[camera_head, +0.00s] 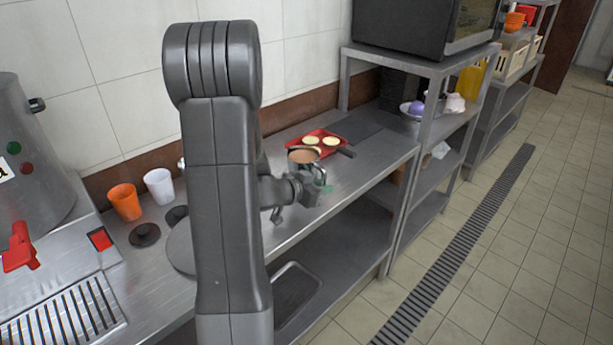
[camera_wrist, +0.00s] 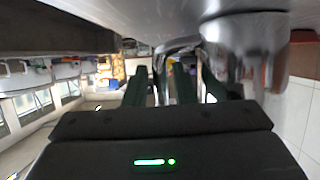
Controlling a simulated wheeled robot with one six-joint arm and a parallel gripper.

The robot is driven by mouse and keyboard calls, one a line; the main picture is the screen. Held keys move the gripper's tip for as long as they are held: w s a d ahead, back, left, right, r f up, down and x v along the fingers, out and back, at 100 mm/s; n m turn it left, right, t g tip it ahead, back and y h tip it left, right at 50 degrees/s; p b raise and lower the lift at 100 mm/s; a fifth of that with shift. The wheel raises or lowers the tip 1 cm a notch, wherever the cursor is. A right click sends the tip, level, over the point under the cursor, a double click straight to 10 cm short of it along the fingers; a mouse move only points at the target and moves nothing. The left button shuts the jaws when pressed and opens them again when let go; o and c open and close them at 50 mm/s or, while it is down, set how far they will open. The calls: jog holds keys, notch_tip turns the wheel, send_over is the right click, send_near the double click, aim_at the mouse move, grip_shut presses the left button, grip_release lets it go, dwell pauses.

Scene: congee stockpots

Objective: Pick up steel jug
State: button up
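The steel jug (camera_head: 303,158) stands on the steel counter in the head view, with brown contents showing at its top. Its handle (camera_head: 321,170) faces my gripper (camera_head: 316,189). In the wrist view, the shiny jug body (camera_wrist: 245,50) fills the upper right, and its curved handle (camera_wrist: 178,47) shows ahead of my gripper (camera_wrist: 174,85). The dark fingers are apart, with the handle in line with the gap. I cannot tell whether they touch it. My arm hides part of the counter.
A red tray (camera_head: 327,150) with pale round pieces lies just behind the jug. Orange (camera_head: 125,202) and white cups (camera_head: 159,186) stand left of my arm. A shelf unit (camera_head: 421,73) with a dark oven (camera_head: 408,25) is to the right. The tiled floor is open.

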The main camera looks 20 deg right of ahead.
jog(key=shift+w+d+f, duration=0.25)
jog(key=shift+d+f, duration=0.05)
jog(key=shift+d, duration=0.3)
jog(key=shift+c, duration=0.4)
grip_shut()
jog(key=shift+r, duration=0.15)
